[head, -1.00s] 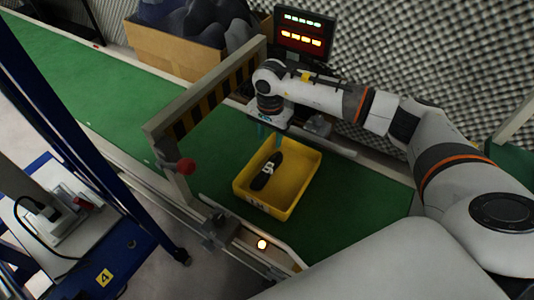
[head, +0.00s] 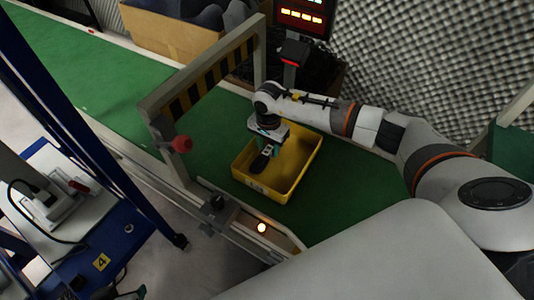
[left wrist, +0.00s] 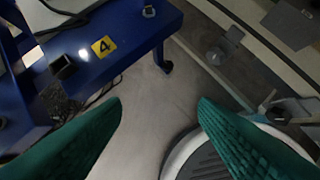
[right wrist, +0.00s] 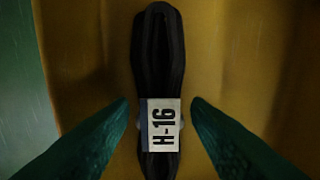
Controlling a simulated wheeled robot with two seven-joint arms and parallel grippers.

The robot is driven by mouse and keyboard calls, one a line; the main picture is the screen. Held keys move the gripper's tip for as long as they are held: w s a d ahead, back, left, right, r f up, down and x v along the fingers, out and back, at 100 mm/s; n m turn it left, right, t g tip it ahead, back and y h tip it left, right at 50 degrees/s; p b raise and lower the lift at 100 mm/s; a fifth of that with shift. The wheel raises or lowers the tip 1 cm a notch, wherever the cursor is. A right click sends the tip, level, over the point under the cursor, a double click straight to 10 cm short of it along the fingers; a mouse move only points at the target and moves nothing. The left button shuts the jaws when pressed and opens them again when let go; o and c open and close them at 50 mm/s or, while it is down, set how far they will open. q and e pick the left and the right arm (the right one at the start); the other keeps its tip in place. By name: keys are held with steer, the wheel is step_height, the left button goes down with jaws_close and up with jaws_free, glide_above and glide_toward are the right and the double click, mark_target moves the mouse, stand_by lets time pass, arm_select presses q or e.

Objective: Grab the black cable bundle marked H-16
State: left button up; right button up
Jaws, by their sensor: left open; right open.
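The black cable bundle (right wrist: 158,60) lies in the yellow bin, with a white label reading H-16 (right wrist: 162,125) around it. In the head view the bundle (head: 260,163) shows partly below my right gripper (head: 268,143), which hides the rest. The yellow bin (head: 298,172) stands on the green conveyor. My right gripper (right wrist: 158,112) is open, with one green finger on each side of the bundle at the label; gaps show between fingers and bundle. My left gripper (left wrist: 160,105) is open and empty above the floor, beside the blue frame.
A striped gate (head: 210,78) spans the conveyor (head: 345,190) left of the bin, with a red knob (head: 181,144) on its near post. A lit display (head: 303,15) and a cardboard box (head: 165,40) stand behind. A blue cart (head: 85,255) is at left.

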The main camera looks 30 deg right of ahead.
steer(key=c, duration=0.8)
steer(key=shift+c, duration=0.2)
steer(key=shift+r, duration=0.1)
